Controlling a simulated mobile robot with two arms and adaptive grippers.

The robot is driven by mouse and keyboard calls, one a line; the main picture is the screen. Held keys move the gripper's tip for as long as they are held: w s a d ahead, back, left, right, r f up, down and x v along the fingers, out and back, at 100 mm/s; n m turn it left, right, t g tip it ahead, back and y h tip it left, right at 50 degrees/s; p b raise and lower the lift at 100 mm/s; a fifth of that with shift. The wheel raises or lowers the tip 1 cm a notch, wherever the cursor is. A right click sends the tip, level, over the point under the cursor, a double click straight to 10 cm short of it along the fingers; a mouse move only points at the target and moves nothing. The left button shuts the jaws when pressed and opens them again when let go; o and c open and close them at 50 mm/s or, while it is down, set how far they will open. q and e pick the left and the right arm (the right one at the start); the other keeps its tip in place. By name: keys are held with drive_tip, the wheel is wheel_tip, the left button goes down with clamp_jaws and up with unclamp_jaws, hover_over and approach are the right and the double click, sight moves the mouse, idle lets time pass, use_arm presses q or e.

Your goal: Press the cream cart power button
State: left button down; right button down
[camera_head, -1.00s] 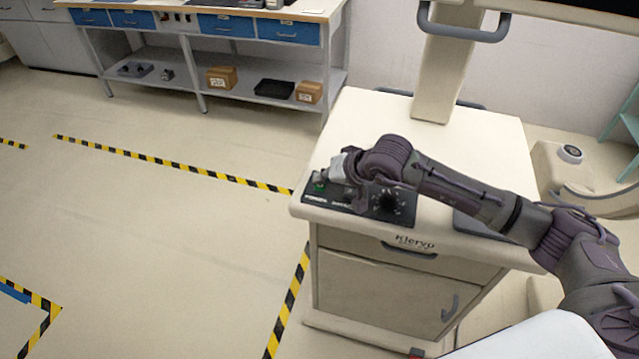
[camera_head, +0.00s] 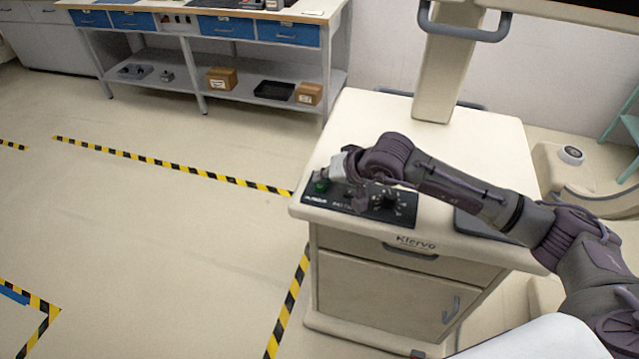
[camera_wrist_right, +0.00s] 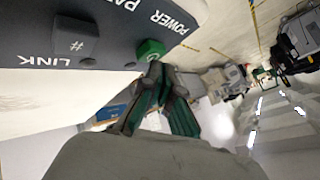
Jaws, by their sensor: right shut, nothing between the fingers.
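The cream cart (camera_head: 480,150) stands right of centre in the head view, with a black control panel (camera_head: 345,203) along its front left top edge. The green power button (camera_head: 320,185) is at the panel's left end. In the right wrist view the green button (camera_wrist_right: 150,50) sits beside the word POWER. My right gripper (camera_head: 325,176) is shut and empty, with its fingertips at the button. In the wrist view the fingertips (camera_wrist_right: 162,74) overlap the button's lower edge; I cannot tell if they touch it. My left gripper is not in view.
A grey LINK button (camera_wrist_right: 75,40) is near the green one. A workbench (camera_head: 210,60) stands at the back left. The floor left of the cart is clear apart from striped tape.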

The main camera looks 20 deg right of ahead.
sight(323, 186)
drive_tip(key=shift+r, duration=0.3)
drive_tip(key=shift+r+p, duration=0.7)
drive_tip(key=shift+r, duration=2.3)
